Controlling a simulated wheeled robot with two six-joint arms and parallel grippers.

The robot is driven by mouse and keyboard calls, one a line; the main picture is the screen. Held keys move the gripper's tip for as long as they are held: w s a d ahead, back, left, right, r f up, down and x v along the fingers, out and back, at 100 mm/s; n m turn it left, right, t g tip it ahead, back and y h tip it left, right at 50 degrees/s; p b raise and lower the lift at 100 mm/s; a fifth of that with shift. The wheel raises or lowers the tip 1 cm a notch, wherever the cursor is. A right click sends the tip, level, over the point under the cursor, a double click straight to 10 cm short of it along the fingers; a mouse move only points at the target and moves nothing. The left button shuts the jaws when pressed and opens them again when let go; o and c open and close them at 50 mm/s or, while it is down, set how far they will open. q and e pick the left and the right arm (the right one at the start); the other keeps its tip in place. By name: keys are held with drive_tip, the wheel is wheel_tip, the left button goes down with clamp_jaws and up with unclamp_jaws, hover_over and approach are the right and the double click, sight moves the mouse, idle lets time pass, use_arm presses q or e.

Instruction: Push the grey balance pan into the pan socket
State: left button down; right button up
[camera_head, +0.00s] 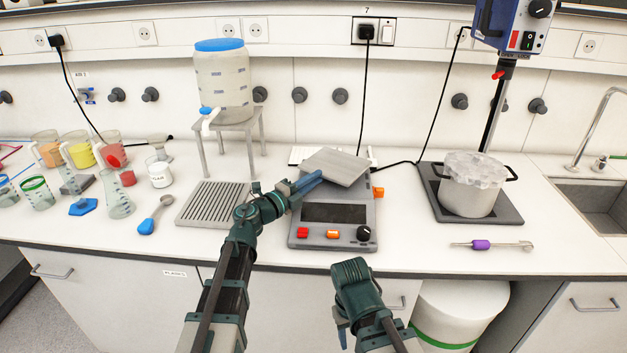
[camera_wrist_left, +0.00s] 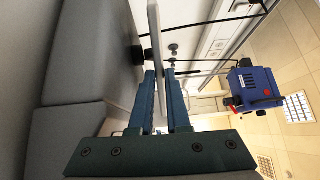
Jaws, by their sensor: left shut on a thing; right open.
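The grey balance pan (camera_head: 336,166) is a flat square plate above the rear of the grey balance (camera_head: 330,238), slightly tilted in the head view. My left gripper (camera_head: 308,183) is shut on the pan's near left edge. In the left wrist view the pan (camera_wrist_left: 154,32) shows edge-on between the blue fingers of my left gripper (camera_wrist_left: 160,75). The pan socket is hidden, and I cannot tell whether the pan touches it. My right gripper (camera_head: 343,329) is open and low in front of the counter, partly hidden by its own wrist.
A pot (camera_head: 469,197) on a dark plate stands right of the balance, with a purple-handled tool (camera_head: 481,244) in front. A slotted grey rack (camera_head: 211,204) and a dispenser on a stand (camera_head: 222,80) are left. Cables run behind the balance.

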use_arm(q)
drive_tip(key=shift+f, duration=0.3)
drive_tip(key=shift+r, duration=0.25)
drive_tip(key=shift+r, duration=0.25)
drive_tip(key=shift+f, duration=0.15)
idle(1.5)
drive_tip(key=shift+f+b, duration=0.3)
drive_tip(key=shift+b, duration=0.05)
idle(1.0)
drive_tip(key=shift+r+p, duration=0.45)
